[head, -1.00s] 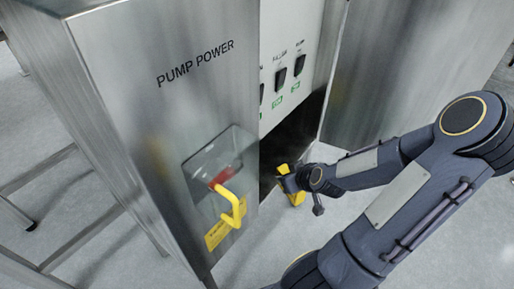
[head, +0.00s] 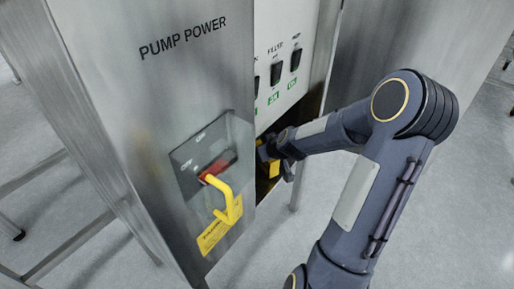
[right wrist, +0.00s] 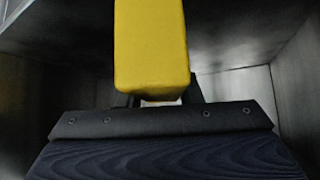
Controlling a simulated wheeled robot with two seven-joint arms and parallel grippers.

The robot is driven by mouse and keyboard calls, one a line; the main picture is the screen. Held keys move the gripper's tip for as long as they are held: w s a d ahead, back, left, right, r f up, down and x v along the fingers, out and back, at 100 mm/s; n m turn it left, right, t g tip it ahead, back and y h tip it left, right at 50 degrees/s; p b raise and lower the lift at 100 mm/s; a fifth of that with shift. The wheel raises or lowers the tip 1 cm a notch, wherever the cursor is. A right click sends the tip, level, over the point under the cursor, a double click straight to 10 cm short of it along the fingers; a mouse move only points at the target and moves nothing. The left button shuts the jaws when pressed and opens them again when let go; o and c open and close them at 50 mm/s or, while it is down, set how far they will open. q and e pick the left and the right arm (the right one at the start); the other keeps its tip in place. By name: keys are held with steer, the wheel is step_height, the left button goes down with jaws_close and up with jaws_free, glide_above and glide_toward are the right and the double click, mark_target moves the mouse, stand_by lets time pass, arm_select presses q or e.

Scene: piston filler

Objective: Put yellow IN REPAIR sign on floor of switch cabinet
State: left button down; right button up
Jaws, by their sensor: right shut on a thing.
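The yellow sign (head: 267,168) is in my right gripper (head: 272,152), at the opening of the switch cabinet (head: 284,70) in the head view. In the right wrist view the sign (right wrist: 151,45) fills the upper middle as a plain yellow block, with the gripper (right wrist: 155,98) shut on its lower end. Its lettering does not show. The cabinet's inner walls surround it there. Much of the cabinet floor is hidden behind the door and my right arm. My left gripper is not in view.
The cabinet door marked PUMP POWER (head: 150,120) stands to the left of the opening. A red switch with a yellow handle (head: 226,197) and a yellow label (head: 220,228) are on it. Black switches (head: 276,73) sit on the panel above the sign. A metal frame stands at left.

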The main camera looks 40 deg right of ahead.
mark_target(258, 144)
steer(key=w+p, duration=0.1)
steer(key=w, duration=0.2)
steer(key=shift+w+d+r, duration=0.1)
steer(key=shift+w, duration=0.1)
steer(key=shift+s+f+b, duration=0.1)
steer(key=shift+f+b, duration=0.55)
steer(key=shift+f, duration=0.2)
steer(key=shift+f, duration=0.15)
steer(key=o, duration=1.1)
steer(key=shift+c, duration=0.2)
